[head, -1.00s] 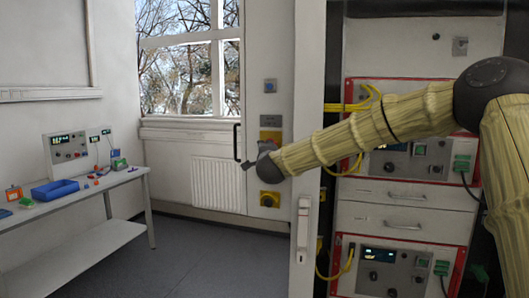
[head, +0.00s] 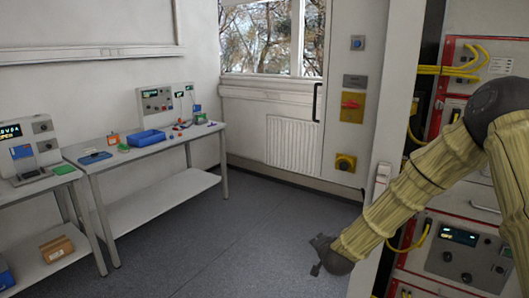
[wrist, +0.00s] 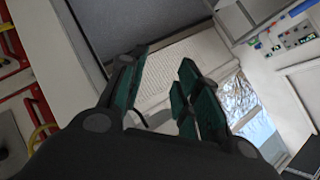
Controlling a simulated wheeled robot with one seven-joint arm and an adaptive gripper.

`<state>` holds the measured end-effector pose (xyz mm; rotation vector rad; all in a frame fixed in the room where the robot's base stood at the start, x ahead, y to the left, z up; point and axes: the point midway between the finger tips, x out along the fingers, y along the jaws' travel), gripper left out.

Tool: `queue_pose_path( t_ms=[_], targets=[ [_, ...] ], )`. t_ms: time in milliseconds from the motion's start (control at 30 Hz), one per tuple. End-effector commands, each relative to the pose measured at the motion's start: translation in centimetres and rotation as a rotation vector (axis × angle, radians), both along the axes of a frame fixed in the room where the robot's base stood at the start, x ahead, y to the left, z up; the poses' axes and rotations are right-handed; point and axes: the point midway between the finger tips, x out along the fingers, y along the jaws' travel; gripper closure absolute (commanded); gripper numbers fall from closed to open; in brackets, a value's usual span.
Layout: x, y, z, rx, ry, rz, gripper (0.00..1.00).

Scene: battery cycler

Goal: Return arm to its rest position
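My arm, in a pale yellow ribbed sleeve (head: 415,190), comes in from the right of the head view and slopes down to the left. My gripper (head: 318,262) is low in front of the grey floor, small and dark in that view. In the wrist view my gripper (wrist: 162,80) shows two dark green fingers with a clear gap between them. Nothing is held between them; the wall and radiator show through behind.
A cabinet (head: 470,225) with red-framed instrument panels and yellow cables stands close at right, behind my arm. A white door edge (head: 395,130) is beside it. A bench (head: 150,150) with a blue bin (head: 147,138) stands at left. The middle floor (head: 235,240) is clear.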

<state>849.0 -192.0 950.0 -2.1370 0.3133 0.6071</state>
Motion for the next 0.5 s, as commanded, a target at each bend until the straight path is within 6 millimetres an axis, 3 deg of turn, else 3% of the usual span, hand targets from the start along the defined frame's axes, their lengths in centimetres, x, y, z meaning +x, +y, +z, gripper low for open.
queue_pose_path(
  t_ms=[33,200,367,500],
  targets=[
    [-1.9,0.2,-2.6,-0.029,0.044,0.029,0.67],
    [-8.3,0.7,-10.0,-0.123,0.181,0.131,0.67],
    [-15.3,0.6,-16.2,-0.203,0.311,0.235,0.67],
    [-22.0,0.3,-20.7,-0.267,0.428,0.333,0.67]
  ],
)
